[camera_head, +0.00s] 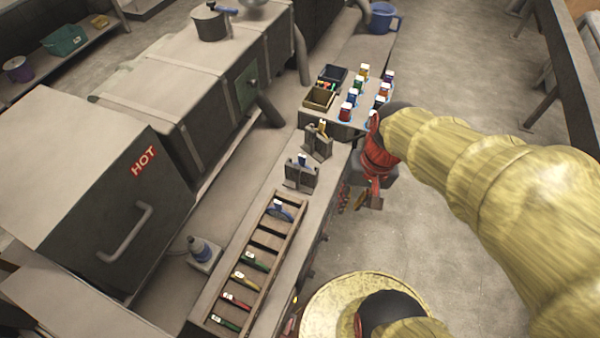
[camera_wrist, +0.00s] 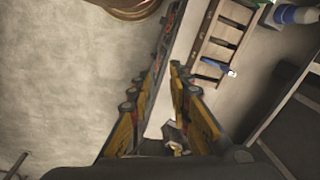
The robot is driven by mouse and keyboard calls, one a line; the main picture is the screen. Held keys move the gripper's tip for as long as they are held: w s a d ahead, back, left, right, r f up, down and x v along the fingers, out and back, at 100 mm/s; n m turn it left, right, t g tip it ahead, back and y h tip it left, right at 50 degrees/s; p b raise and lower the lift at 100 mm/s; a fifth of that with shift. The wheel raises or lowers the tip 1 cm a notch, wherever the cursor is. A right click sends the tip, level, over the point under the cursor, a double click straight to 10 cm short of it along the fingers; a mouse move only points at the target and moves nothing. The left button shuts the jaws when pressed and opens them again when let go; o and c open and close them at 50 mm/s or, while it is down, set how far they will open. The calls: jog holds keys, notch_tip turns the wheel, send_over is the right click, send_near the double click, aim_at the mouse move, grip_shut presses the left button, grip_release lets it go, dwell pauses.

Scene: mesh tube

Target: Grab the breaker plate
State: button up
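A slotted wooden rack (camera_head: 262,240) lies on the bench ledge and holds several flat pieces with coloured handles. A blue rounded piece (camera_head: 281,211) sits near its far end. It also shows in the wrist view (camera_wrist: 217,67). Two grey stands (camera_head: 300,178) (camera_head: 318,147) beyond the rack each hold a small piece. I cannot tell for sure which piece is the breaker plate. My gripper (camera_head: 366,200) hangs off the ledge's right side, over the floor. In the wrist view my gripper (camera_wrist: 160,78) has its fingers apart with nothing between them.
A large grey machine marked HOT (camera_head: 110,190) stands left of the ledge. A board with several coloured bottles (camera_head: 362,92) and small bins (camera_head: 320,97) is beyond the stands. The floor to the right is clear.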

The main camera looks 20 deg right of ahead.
notch_tip(320, 180, down, 7)
jog(key=a+m+g+y+p, duration=0.2)
jog(key=m+y, duration=0.3)
jog(key=m, duration=0.1)
jog(key=m+t+y+p, duration=0.2)
jog(key=m+t+y, duration=0.2)
jog(key=m+t, duration=0.9)
send_near(300, 167)
jog(key=w+a+m+g, duration=0.2)
jog(key=w+m+g, duration=0.1)
jog(key=x, duration=0.3)
jog(key=b+x, duration=0.1)
jog(key=x, duration=0.3)
jog(key=shift+w+a+r, duration=0.1)
jog(key=shift+w, duration=0.3)
jog(key=c, duration=0.3)
grip_shut()
